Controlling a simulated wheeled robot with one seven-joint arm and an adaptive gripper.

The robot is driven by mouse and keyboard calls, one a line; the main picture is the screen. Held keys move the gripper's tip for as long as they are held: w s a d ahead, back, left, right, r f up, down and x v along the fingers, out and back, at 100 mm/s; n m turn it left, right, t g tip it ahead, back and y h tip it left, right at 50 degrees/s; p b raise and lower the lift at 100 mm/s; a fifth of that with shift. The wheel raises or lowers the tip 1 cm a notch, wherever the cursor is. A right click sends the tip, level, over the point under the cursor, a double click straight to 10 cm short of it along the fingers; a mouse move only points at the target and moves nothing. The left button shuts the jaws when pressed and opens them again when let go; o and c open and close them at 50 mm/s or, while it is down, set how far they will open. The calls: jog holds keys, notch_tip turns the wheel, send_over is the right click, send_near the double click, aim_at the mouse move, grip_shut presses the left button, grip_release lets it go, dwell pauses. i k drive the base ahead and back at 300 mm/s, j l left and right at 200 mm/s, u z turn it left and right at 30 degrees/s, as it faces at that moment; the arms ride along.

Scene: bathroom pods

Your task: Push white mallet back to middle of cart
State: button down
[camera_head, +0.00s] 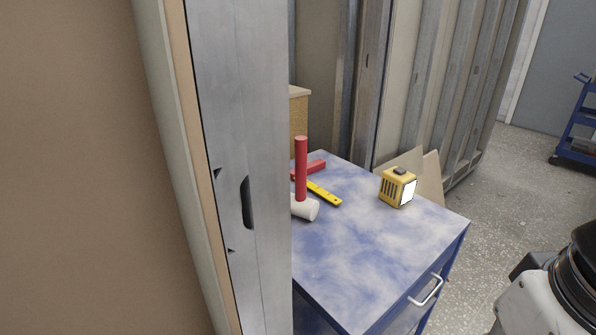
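The white mallet (306,208) stands on the blue cart (350,265), its white head lying on the top and its red handle (301,168) pointing straight up. The left end of the head is hidden behind a metal stud. The mallet is at the left of the visible cart top. My gripper is not in view; only a white and black part that looks like my arm shows at the lower right.
A yellow ruler or level (323,193) and a red tool (312,168) lie behind the mallet. A metal stud (245,150) and wall panel (80,170) block the left. Bare floor lies right.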

aim_at(307, 209)
jog(key=i+l+u, duration=0.15)
jog(key=l+u, duration=0.65)
jog(key=i+l, duration=0.15)
jog(key=l, duration=0.3)
jog(key=i+l+u, duration=0.1)
jog(key=l, duration=0.3)
jog(key=i+l, duration=0.15)
jog(key=l, duration=0.3)
jog(key=i+l, duration=0.1)
jog(key=l, duration=0.35)
jog(key=i, duration=0.1)
jog(key=j+u, duration=0.05)
